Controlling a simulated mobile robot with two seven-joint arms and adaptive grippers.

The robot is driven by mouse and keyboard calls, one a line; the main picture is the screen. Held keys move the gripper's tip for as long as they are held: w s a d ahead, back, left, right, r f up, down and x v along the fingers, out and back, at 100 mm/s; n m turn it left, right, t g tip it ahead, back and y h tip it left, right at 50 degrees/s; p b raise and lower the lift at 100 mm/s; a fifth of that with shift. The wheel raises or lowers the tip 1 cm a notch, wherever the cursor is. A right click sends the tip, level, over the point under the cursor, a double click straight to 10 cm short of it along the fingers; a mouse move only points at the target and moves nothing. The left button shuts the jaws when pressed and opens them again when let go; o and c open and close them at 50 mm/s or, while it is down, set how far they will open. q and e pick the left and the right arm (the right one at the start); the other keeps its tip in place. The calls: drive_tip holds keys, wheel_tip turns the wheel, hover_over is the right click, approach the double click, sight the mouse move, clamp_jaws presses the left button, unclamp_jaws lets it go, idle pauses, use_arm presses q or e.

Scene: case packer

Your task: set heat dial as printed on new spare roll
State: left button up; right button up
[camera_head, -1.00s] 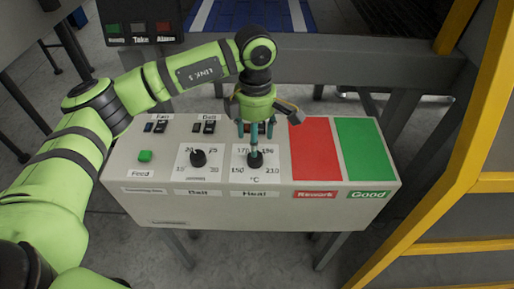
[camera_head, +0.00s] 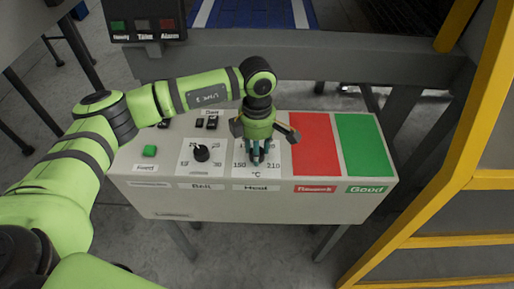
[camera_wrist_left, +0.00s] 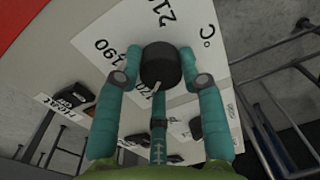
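The black heat dial (camera_wrist_left: 160,65) sits on a white scale plate (camera_wrist_left: 205,25) printed with 150, 170, 190 and 210 °C. A short white line on its rim faces the lower side in the wrist view, around the 170 side. My left gripper (camera_head: 258,160) is lowered over the dial in the head view and hides most of it. In the left wrist view its teal fingers (camera_wrist_left: 159,72) stand on both sides of the dial, very close to it. I cannot tell whether they press on it. My right gripper and the spare roll are not in view.
A red Rework pad (camera_head: 313,143) and a green Good pad (camera_head: 362,143) lie to the right. A yellow frame (camera_head: 440,150) stands further right.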

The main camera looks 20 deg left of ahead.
use_arm(q)
drive_tip(key=n+b, duration=0.3)
drive_tip(key=shift+f, duration=0.25)
drive_tip(key=n+b, duration=0.2)
drive_tip(key=n, duration=0.1)
drive_tip(key=shift+n+b, duration=0.4)
drive_tip(key=n+b, duration=0.3)
drive_tip(key=n, duration=0.2)
drive_tip(key=shift+r, duration=0.1)
drive_tip(key=shift+s+r+n+t+b, duration=0.1)
drive_tip(key=shift+n+t+b, duration=0.2)
drive_tip(key=shift+n+b, duration=1.2)
drive_tip(key=shift+n+p, duration=0.5)
drive_tip(key=shift+n, duration=0.2)
drive_tip(key=o, duration=1.1)
drive_tip(key=shift+o, duration=0.2)
